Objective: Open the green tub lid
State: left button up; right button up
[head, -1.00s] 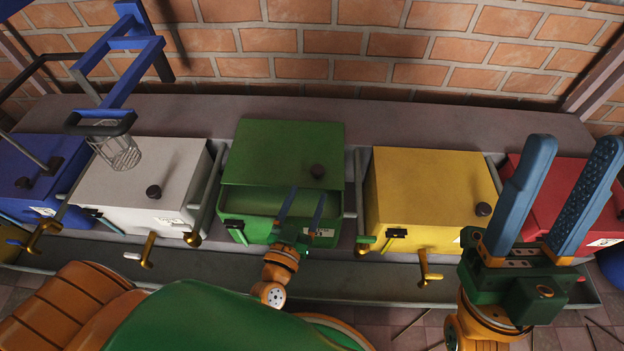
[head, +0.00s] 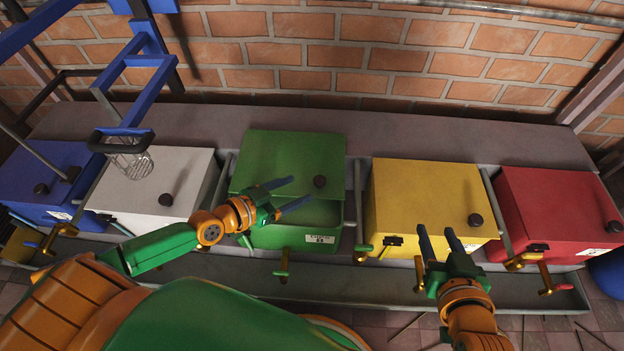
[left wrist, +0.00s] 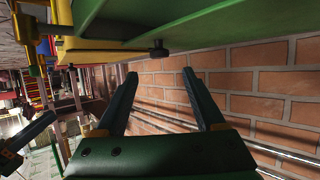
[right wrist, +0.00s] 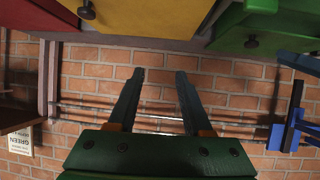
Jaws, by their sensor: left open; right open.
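The green tub (head: 290,237) stands in the middle of the row. Its green lid (head: 270,155) sits back from the front wall, and a strip of green interior shows in front of it. The dark lid knob (head: 320,182) is near the lid's front right. My left gripper (head: 302,189) is open and empty over the lid's front edge, its fingers pointing right toward the knob. In the left wrist view the knob (left wrist: 158,50) appears between the fingertips; contact cannot be told. My right gripper (head: 436,229) is open and empty in front of the yellow tub.
Blue (head: 60,165), white (head: 150,180), yellow (head: 415,190) and red (head: 550,205) tubs flank the green one. Brass crank handles stick out in front. A wire basket (head: 132,160) hangs above the white tub. A brick wall (head: 330,60) stands behind.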

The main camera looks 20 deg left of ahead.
aim_at(319, 180)
pick_arm(q)
jog(key=b+x, duration=0.1)
jog(key=x, duration=0.5)
jog(key=shift+d+f+b, duration=0.1)
jog(key=shift+b, duration=0.2)
jog(key=shift+w, duration=0.15)
pick_arm(e)
notch_tip(319, 180, up, 12)
jog(key=w+a+t+y, duration=0.2)
jog(key=t, duration=0.5)
jog(key=shift+w+f+n, duration=0.15)
jog(key=shift+w+n, duration=0.1)
jog(key=shift+n, duration=0.05)
pick_arm(q)
grip_shut()
